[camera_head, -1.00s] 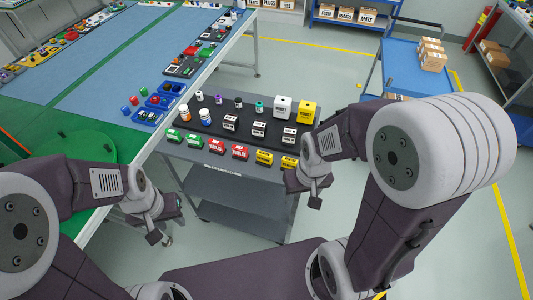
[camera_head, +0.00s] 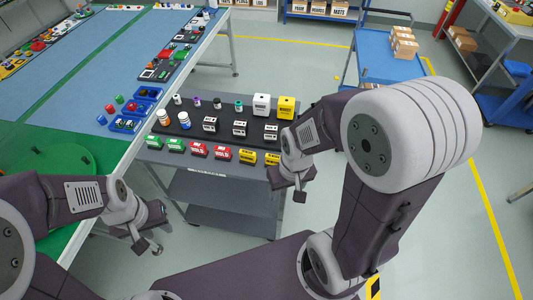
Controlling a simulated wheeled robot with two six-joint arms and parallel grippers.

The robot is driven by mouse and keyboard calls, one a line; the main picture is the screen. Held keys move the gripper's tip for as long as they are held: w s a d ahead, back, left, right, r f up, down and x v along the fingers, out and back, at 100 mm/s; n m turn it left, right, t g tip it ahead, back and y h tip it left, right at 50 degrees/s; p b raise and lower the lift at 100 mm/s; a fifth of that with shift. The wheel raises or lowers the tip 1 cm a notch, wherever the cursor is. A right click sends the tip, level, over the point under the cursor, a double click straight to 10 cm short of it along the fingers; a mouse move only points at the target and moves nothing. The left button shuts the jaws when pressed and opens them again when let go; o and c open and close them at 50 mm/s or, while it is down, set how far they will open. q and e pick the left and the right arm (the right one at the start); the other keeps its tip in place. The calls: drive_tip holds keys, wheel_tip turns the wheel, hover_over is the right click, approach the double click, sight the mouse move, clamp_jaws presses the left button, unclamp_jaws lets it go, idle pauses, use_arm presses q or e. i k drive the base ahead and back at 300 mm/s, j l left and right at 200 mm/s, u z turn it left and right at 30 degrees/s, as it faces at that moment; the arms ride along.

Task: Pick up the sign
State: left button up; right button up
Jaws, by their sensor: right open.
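Small sign blocks stand in a row along the front of the grey cart: green signs (camera_head: 176,145) at left, red signs (camera_head: 198,149) in the middle, yellow signs (camera_head: 247,156) at right. Which one is the task's sign I cannot tell. My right gripper (camera_head: 300,196) is open and empty, in front of the cart's right end, close to the yellow signs and not touching them. My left gripper (camera_head: 148,247) hangs low at the left, in front of the cart and away from the signs; its jaw opening is unclear.
A black raised board (camera_head: 185,140) on the cart holds bottles, white label blocks (camera_head: 240,128), a white box (camera_head: 261,105) and a yellow box (camera_head: 286,107). A green-and-blue table (camera_head: 100,70) with blue bins (camera_head: 127,122) stands at left.

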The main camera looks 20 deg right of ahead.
sight(175, 145)
drive_tip(key=i+j+u, duration=0.3)
drive_tip(key=i+j, duration=0.2)
drive_tip(key=i+j+u, duration=0.35)
drive_tip(key=i, duration=0.2)
